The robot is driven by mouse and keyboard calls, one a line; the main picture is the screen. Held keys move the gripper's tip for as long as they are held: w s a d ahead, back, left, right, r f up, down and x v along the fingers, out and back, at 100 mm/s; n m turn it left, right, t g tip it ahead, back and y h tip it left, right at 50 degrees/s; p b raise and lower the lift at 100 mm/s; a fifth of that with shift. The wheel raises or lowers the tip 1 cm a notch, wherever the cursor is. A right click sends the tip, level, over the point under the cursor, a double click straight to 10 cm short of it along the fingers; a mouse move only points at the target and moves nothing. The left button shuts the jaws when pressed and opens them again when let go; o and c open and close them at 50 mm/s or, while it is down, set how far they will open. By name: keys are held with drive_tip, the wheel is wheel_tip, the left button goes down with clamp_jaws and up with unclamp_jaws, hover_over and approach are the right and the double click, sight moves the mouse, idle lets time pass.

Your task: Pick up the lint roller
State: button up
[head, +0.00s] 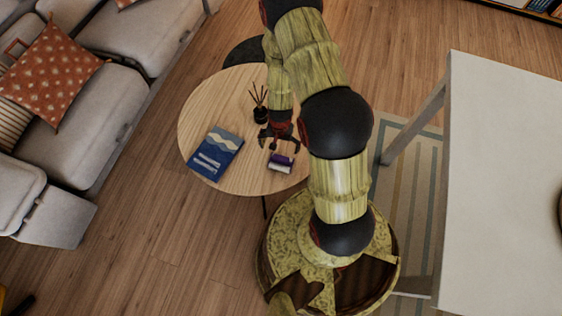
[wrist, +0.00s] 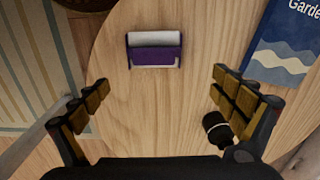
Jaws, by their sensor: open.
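The lint roller (head: 281,162), a short white roll with a purple part, lies on the round wooden table (head: 209,107) near its front edge. In the wrist view the lint roller (wrist: 154,50) lies beyond my fingertips, a little left of the middle between them. My gripper (head: 279,137) is open and empty over the table, just behind the lint roller in the head view. In the wrist view my gripper (wrist: 165,92) shows its two fingers spread wide, with bare wood between them. Nothing covers the lint roller in the wrist view.
A blue book (head: 216,153) lies on the table to the left. A dark reed diffuser (head: 260,113) stands behind my gripper; its dark bottle (wrist: 218,130) is close to the right finger in the wrist view. A grey sofa (head: 110,100) and a white table (head: 505,180) flank the area.

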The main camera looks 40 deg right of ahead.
sight(281, 158)
drive_tip(key=f, duration=0.1)
drive_tip(key=s+f, duration=0.1)
drive_tip(key=f, duration=0.1)
drive_tip(key=f+b, duration=0.1)
drive_tip(key=shift+s+d+f, duration=0.15)
drive_tip(key=shift+s+f, duration=0.2)
drive_tip(key=f+b, duration=0.2)
drive_tip(key=f, duration=0.1)
drive_tip(key=f+b, duration=0.2)
drive_tip(key=f, duration=0.1)
drive_tip(key=shift+w+a, duration=0.2)
drive_tip(key=shift+r, duration=0.1)
drive_tip(key=c, duration=0.4)
drive_tip(key=c, duration=0.9)
drive_tip(key=shift+r, duration=0.1)
